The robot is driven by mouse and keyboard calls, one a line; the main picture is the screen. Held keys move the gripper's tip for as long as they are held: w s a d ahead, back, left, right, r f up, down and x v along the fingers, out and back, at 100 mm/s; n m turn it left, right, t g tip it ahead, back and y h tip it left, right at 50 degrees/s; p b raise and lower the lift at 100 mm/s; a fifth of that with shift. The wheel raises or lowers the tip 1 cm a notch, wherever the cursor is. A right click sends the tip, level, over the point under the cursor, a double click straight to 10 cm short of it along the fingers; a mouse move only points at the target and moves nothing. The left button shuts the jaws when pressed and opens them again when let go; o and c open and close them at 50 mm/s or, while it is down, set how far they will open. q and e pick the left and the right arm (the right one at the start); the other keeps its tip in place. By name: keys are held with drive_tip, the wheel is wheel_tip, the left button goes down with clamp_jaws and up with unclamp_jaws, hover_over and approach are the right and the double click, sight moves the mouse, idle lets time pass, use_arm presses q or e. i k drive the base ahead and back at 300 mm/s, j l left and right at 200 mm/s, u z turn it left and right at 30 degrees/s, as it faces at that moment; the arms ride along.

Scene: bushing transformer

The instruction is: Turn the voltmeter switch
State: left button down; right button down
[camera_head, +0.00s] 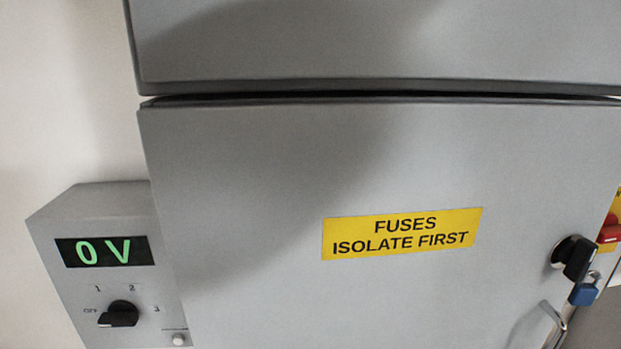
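The voltmeter box (58,214) is a small grey case at the lower left, beside the large grey cabinet. Its dark display (105,251) reads "0 V" in green. Below the display is the voltmeter switch (119,313), a black rotary knob with the marks OFF, 1, 2 and 3 around it. The knob's handle points left, toward OFF. Nothing touches the switch. Neither of my grippers shows in the head view.
The cabinet door (250,180) is shut and carries a yellow "FUSES ISOLATE FIRST" label (401,233). At its right are a black handle (574,257), a blue padlock (584,293), a red part (609,231) and a metal handle (554,325). A pale wall (60,100) lies at left.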

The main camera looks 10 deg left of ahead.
sight(122, 313)
drive_tip(key=u, duration=1.25)
drive_tip(key=j+u, duration=0.1)
drive_tip(key=j, duration=0.25)
drive_tip(key=i+j, duration=0.15)
drive_tip(key=j, duration=0.2)
drive_tip(key=j+u, duration=0.15)
drive_tip(key=j, duration=0.25)
